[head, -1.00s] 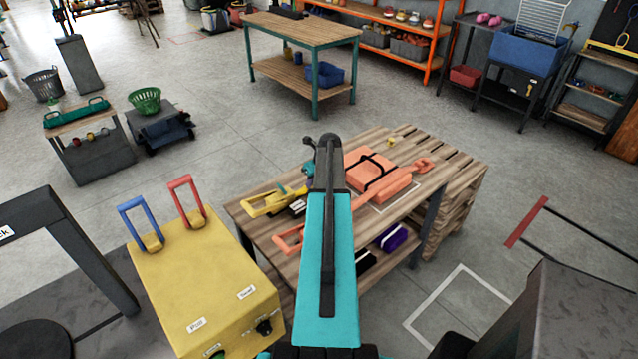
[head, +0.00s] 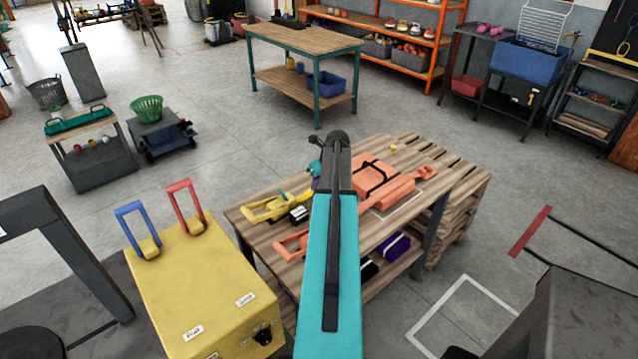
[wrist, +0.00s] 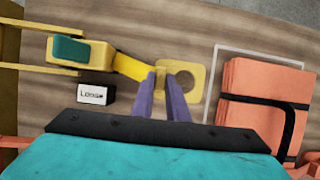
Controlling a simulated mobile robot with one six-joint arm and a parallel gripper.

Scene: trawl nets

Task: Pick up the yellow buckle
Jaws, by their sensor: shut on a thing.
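In the wrist view, a yellow plate with a round dark hole, which I take as the yellow buckle (wrist: 187,77), is at the end of a yellow strap (wrist: 133,67). The strap runs left to a yellow body with a teal top (wrist: 75,50). The purple fingers of my gripper (wrist: 160,82) are shut at the buckle's left end, where it meets the strap. I cannot tell if the buckle is clear of the wooden bench (head: 262,235).
A black block labelled "Loose" (wrist: 95,94) lies near the strap. A strapped orange bundle (wrist: 262,105) lies to the right, by a pale outline on the bench. A yellow box (head: 200,285) with blue and red handles stands left of the bench.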

